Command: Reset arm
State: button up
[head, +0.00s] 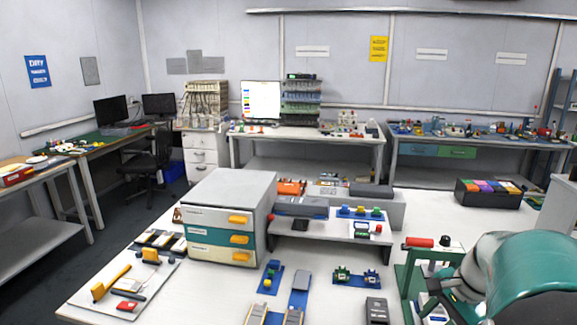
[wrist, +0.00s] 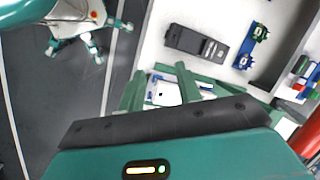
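My arm (head: 530,275), teal and white, is folded at the lower right of the head view. The end of my gripper does not show clearly there. In the wrist view the teal housing with a dark bar (wrist: 172,122) fills the bottom. Green uprights show just beyond the bar, and I cannot tell whether they are fingers or part of the green stand. No held object can be made out. The green stand with a red handle (head: 420,242) is beside my arm, partly hidden by it. The red handle also shows in the wrist view (wrist: 306,144).
A white worktable (head: 210,295) bears a drawer cabinet (head: 228,215), a grey raised shelf (head: 330,240), a tool mat (head: 120,280) and a dark device (head: 376,311). The device also shows in the wrist view (wrist: 196,43). Dark floor (wrist: 60,110) lies left of the table edge.

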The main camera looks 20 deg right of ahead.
jog(key=a+r+n+t+h, duration=0.1)
jog(key=a+r+n, duration=0.2)
jog(key=a+n, duration=0.5)
jog(key=s+a+r+n+t+h, duration=0.1)
jog(key=a+r+n, duration=0.2)
jog(key=a+n, duration=0.6)
jog(key=a, duration=1.2)
jog(key=shift+a+n+t, duration=0.15)
jog(key=shift+n+t, duration=0.15)
